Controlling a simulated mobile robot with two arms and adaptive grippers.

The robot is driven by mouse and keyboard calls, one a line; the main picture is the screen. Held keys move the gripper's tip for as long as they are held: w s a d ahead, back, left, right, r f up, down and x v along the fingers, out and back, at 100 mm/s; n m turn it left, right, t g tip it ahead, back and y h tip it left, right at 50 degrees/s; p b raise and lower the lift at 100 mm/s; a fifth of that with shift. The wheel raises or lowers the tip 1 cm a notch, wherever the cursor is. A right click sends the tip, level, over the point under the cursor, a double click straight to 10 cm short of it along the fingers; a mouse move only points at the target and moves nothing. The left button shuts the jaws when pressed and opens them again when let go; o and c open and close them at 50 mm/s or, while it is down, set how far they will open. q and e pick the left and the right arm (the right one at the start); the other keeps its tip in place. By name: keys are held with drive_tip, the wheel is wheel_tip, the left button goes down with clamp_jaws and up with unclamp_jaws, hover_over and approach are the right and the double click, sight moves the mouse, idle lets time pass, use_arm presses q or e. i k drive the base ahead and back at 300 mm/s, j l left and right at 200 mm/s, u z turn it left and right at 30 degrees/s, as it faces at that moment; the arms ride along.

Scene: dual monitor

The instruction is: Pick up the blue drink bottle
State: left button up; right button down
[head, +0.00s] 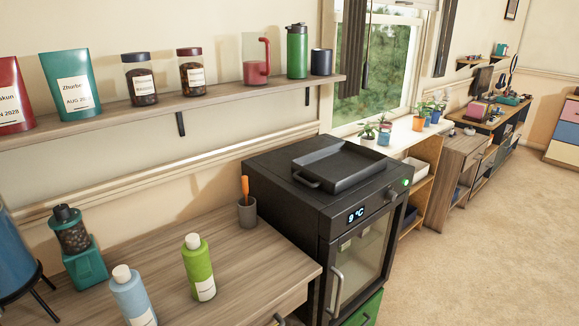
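The blue drink bottle (133,300) is light blue with a white cap and a pale label. It stands upright on the wooden counter (240,268) at the lower left of the head view, and its base is cut off by the bottom edge. A green bottle (198,268) of similar shape, also with a white cap, stands to its right and slightly farther back, with a gap between them. Neither of my grippers shows in the head view.
A teal grinder (84,265) and a dark blue vessel on legs (14,258) stand left of the blue bottle. A grey cup (247,212) holds an orange-handled tool. A black cooler (315,210) adjoins the counter. A wall shelf (150,112) with jars runs above.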

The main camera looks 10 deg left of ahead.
sight(125, 285)
drive_tip(key=u, duration=1.25)
drive_tip(key=i, duration=0.1)
